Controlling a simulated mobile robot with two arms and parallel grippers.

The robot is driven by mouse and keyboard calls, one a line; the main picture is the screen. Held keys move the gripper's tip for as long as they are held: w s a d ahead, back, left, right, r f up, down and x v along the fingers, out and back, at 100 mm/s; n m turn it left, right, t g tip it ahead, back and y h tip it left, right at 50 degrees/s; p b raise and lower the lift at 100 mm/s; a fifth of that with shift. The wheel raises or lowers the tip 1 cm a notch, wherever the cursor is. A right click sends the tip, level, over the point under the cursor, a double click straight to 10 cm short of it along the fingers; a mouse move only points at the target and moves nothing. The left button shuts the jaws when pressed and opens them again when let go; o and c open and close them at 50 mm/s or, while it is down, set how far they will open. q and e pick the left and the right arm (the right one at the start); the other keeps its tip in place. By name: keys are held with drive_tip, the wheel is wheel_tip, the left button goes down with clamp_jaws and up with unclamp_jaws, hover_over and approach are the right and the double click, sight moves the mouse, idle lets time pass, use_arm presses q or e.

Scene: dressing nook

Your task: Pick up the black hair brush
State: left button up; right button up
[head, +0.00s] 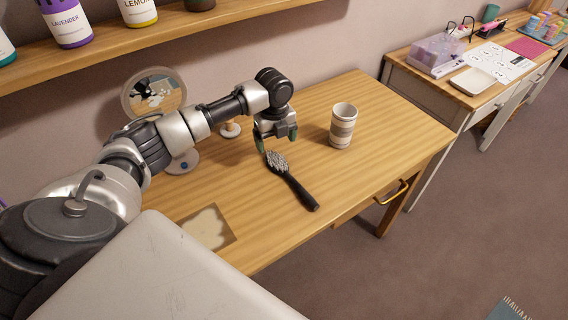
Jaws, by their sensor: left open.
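The black hair brush (297,187) lies on the wooden table (390,110), with its pale bristles toward the back and its handle toward the front right. My left gripper (276,142) is open, with its green-tipped fingers pointing down just behind the bristle end. Whether a fingertip touches the brush cannot be told. No brush is held between the fingers. My right gripper is not in view.
A striped cup (343,126) stands right of the gripper. A round mirror (154,95) stands behind my arm, and a small white knobbed object (230,129) is left of the gripper. A shelf with bottles (66,22) hangs above. The table's right part is clear.

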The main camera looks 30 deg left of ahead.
sight(277, 158)
use_arm(q)
drive_tip(key=shift+f, duration=1.3)
wheel_tip(277, 158, down, 4)
drive_tip(key=shift+s+d+f, duration=0.15)
drive_tip(key=shift+f, duration=0.2)
drive_tip(key=c, duration=0.8)
drive_tip(key=shift+c, duration=1.1)
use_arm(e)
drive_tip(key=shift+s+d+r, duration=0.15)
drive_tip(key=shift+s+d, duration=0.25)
